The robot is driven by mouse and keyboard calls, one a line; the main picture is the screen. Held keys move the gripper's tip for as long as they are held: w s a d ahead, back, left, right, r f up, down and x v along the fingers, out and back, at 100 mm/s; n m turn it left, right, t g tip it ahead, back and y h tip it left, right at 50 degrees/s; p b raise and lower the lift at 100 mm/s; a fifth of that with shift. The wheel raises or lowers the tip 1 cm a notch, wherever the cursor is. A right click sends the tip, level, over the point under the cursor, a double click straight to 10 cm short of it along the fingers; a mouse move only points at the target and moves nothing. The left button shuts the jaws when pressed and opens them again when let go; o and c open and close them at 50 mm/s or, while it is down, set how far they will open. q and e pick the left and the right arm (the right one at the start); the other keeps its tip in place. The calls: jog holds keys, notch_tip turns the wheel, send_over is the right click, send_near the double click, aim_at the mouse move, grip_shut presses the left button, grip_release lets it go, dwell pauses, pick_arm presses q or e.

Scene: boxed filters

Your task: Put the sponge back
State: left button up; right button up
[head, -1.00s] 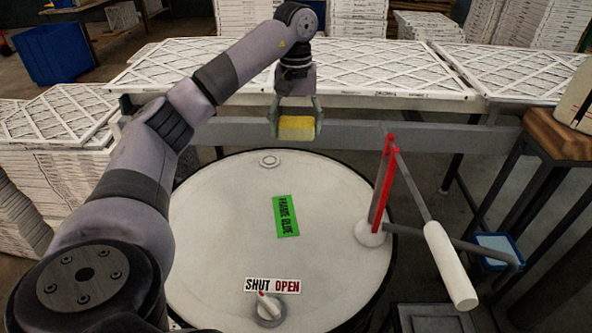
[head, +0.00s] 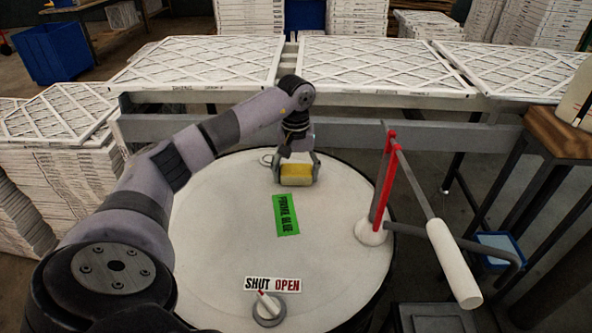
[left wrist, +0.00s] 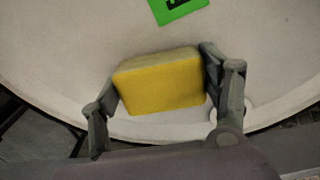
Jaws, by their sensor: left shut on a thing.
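The yellow sponge (head: 296,174) is between the fingers of my left gripper (head: 297,172), over the far part of the round white drum top (head: 225,260). In the left wrist view the sponge (left wrist: 160,82) shows its yellow face, with a finger of the left gripper (left wrist: 163,100) at each side, shut on it. I cannot tell whether the sponge touches the drum top. Part of a small ring on the drum top (head: 266,160) shows just left of the gripper. My right gripper is not in view.
A green label (head: 286,214) lies on the drum top. A red post with a white-handled lever (head: 453,262) stands at the right. A SHUT/OPEN knob (head: 268,309) is at the near edge. A grey rail and framed filters (head: 385,65) stand behind. The drum top's left part is clear.

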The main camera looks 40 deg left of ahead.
aim_at(296, 171)
pick_arm(q)
jog(key=o, duration=1.1)
notch_tip(296, 171, up, 12)
jog(key=shift+b, duration=0.3)
dwell(0.4)
